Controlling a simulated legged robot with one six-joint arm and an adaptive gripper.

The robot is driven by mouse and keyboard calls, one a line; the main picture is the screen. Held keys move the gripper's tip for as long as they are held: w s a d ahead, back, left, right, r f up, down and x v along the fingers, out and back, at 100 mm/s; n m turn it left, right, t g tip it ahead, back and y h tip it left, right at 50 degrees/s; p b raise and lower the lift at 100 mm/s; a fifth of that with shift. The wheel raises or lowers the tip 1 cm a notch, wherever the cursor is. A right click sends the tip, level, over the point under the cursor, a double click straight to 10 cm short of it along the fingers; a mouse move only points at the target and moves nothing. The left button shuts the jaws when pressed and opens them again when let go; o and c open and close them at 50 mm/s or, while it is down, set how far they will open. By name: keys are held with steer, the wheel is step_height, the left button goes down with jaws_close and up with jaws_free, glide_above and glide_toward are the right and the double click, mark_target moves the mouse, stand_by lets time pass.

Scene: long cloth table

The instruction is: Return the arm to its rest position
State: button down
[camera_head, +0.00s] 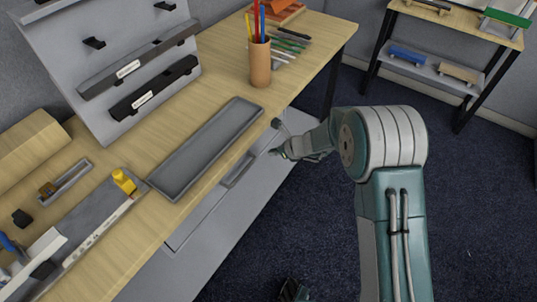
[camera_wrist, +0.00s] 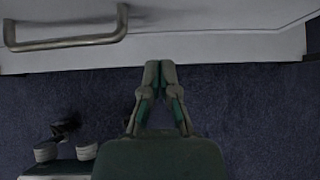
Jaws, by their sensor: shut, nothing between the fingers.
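My arm (camera_head: 388,140) reaches from the lower right over the floor toward the table's front, bent at its large joint. My gripper (camera_head: 277,152) is small in the head view, beside the grey front below the tabletop, near the drawer handle (camera_head: 238,170). In the wrist view my gripper (camera_wrist: 160,66) has its fingertips together and holds nothing. The handle also shows in the wrist view (camera_wrist: 66,42), up and left of the fingertips. The tips overlap the lower edge of the pale drawer front (camera_wrist: 220,48) in the picture; I cannot tell whether they touch it.
On the wooden table (camera_head: 126,238) lie an empty grey tray (camera_head: 156,186), a pencil cup (camera_head: 260,66) and a yellow piece (camera_head: 123,181). A tool panel (camera_head: 80,50) stands behind. A shelf (camera_head: 445,70) stands at the upper right. Dark carpet (camera_head: 480,220) on the right is clear.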

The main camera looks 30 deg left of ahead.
steer(key=s+d+r+n+h, duration=0.1)
steer(key=s+d+r+n, duration=0.15)
steer(key=d+r, duration=0.5)
steer(key=s+d+r+n+t, duration=0.1)
steer(key=d+r+n, duration=0.3)
steer(key=d+r, duration=0.35)
steer(key=s+d+r+n+h, duration=0.1)
steer(key=s+d+r+n, duration=0.15)
steer(key=d+r, duration=0.55)
steer(key=s+d+r+n+t+h, duration=0.2)
steer(key=s+d+n, duration=0.3)
steer(key=s+d, duration=0.3)
steer(key=s+d+r+n+t+h, duration=0.1)
steer(key=s+d+r+n+h, duration=0.3)
steer(key=s+d, duration=0.4)
steer(key=d+r+h, duration=0.1)
steer(key=d, duration=0.3)
steer(key=shift+s+d+r+n+t, duration=0.15)
steer(key=shift+s+r+n+t, duration=0.15)
steer(key=shift+n+t, duration=0.1)
